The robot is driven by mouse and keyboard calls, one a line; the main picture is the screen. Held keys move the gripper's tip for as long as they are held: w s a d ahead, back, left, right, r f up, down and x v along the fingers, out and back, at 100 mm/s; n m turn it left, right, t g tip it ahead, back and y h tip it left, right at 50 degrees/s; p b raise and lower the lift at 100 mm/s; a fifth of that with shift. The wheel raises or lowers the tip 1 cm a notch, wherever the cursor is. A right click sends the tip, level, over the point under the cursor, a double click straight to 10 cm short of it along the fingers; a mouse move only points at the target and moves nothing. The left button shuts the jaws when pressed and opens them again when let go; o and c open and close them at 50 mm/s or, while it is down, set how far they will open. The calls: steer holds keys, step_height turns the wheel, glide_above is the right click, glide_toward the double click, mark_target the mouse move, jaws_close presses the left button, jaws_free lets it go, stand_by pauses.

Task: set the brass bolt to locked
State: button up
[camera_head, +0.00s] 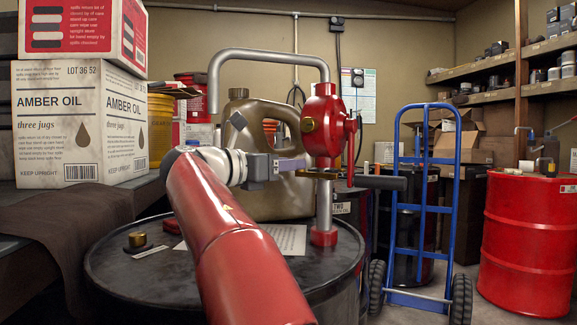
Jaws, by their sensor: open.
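A red pump (325,115) with a grey curved pipe stands on the black drum (115,285). A small horizontal brass piece (320,174), which looks like the bolt, sits low on the pump beside the upright pipe. It is too small to tell whether it is set to locked.
A tan jug (238,130) stands close behind my gripper. A brass cap (137,240) and a paper sheet (275,240) lie on the drum. Boxes (70,130) stand left; a blue hand truck (420,210) stands right.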

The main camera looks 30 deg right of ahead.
steer(key=shift+w+d, duration=0.15)
steer(key=shift+d, duration=0.45)
jaws_close()
steer(key=shift+s+d, duration=0.5)
steer(key=shift+s, duration=0.2)
steer(key=shift+s+d, duration=0.45)
steer(key=shift+s, duration=0.25)
jaws_free()
steer(key=shift+s, duration=0.1)
